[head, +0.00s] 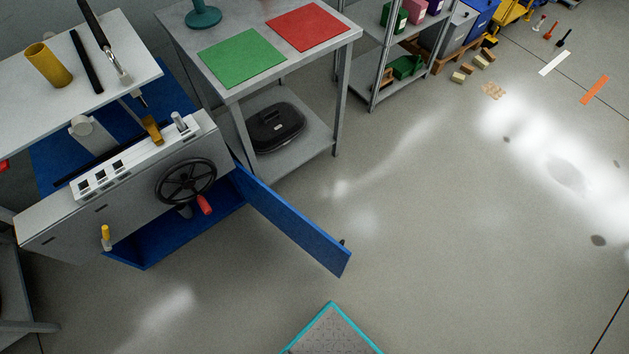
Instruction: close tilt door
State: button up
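The blue door (295,222) stands open in the head view. It reaches from the right end of the grey machine (125,205) out over the floor to the lower right. A small dark knob (342,242) shows at its far end. The blue inside of the compartment (175,235) is exposed below the machine's front panel. A black handwheel (186,182) with a red grip (205,205) sits on that panel, left of the door's hinge side. My gripper is not in view.
A grey table (350,32) with green and red mats stands behind the door, a black case (275,127) on its lower shelf. A metal shelf rack (377,85) stands farther back. The floor (440,240) right of the door is clear. A yellow-topped knob (106,235) sticks out at the machine's lower left.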

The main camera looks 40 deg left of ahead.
aim_at(332, 254)
jog(key=i, duration=3)
jog(key=u, duration=3.9)
jog(key=k, duration=0.2)
jog(key=u, duration=0.65)
